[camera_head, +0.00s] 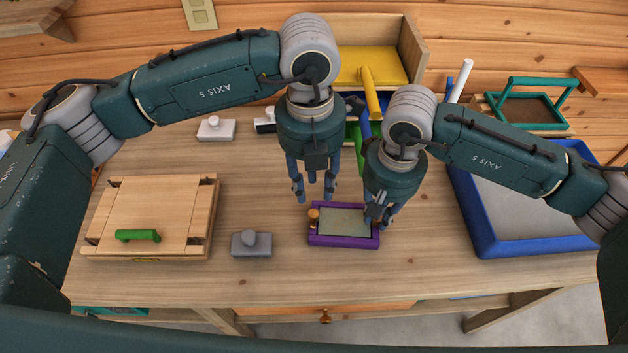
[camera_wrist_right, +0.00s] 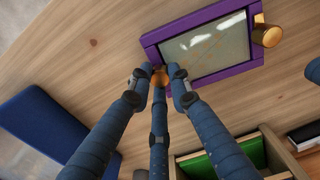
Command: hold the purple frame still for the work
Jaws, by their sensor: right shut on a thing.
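The purple frame (camera_head: 343,241) lies flat on the wooden table and holds a pale greenish panel. It also shows in the right wrist view (camera_wrist_right: 205,76). A wooden knob (camera_head: 314,214) stands at its left end. My right gripper (camera_head: 379,216) is at the frame's right end, its fingers shut around a second orange knob (camera_wrist_right: 161,78) there. That knob is mostly hidden by the fingers. My left gripper (camera_head: 314,196) is open and empty, pointing down above the table just behind the frame's left side.
A blue-rimmed tray (camera_head: 474,220) stands on the right. A wooden box with a green handle (camera_head: 138,235) and a grey knobbed block (camera_head: 251,244) are on the left. An open wooden bin with a yellow inside (camera_head: 372,65) stands behind. The table between box and frame is mostly clear.

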